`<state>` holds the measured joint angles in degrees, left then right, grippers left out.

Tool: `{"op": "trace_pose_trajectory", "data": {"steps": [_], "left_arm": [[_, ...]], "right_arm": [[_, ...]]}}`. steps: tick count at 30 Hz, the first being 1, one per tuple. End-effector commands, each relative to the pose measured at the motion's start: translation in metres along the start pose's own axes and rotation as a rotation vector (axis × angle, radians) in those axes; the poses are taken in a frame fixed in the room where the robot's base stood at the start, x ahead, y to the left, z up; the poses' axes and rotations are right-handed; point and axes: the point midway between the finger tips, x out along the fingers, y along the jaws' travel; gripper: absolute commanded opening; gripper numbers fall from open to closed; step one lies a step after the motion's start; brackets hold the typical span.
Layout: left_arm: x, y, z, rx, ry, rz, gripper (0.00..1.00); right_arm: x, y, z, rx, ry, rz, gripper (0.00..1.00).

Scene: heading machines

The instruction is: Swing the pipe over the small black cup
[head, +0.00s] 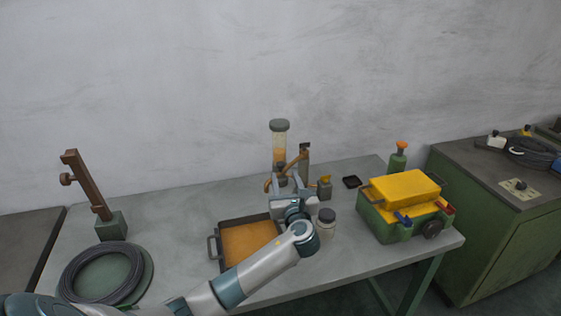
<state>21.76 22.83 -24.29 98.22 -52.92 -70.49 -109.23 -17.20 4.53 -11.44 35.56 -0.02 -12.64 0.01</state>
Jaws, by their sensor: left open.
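A thin copper-brown pipe (297,158) slants beside the upright oiler with an amber glass (279,140) and a grey cap. Its lower part is partly hidden by my gripper. My left gripper (289,179) reaches in from below, open, with its fingers at the lower part of the pipe; contact cannot be told. A small black, low, squarish cup (352,182) sits on the table to the right of the pipe, apart from it. My right gripper is not in view.
An orange-bottomed tray (214,246) lies partly under my left arm. A green toolbox (386,226) with a yellow top, a green bottle (397,163) and a coiled hose (147,271) are also on the table.

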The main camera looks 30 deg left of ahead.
Motion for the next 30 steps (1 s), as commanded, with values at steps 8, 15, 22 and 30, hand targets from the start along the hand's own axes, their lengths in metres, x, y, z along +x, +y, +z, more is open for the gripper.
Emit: {"op": "trace_pose_trajectory", "data": {"steps": [8,15,22,30], "left_arm": [[0.05,0.001,0.003,0.002,-0.002,0.003,0.42],[0.08,0.0,0.002,0.0,-0.001,0.002,0.42],[0.09,0.0,0.001,0.0,0.0,0.0,0.42],[0.09,0.0,0.0,0.0,-0.001,0.0,0.42]], "right_arm": [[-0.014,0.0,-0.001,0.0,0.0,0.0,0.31],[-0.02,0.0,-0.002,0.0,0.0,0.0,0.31],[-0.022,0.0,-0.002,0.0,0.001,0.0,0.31],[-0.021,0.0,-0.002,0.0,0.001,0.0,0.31]]}}
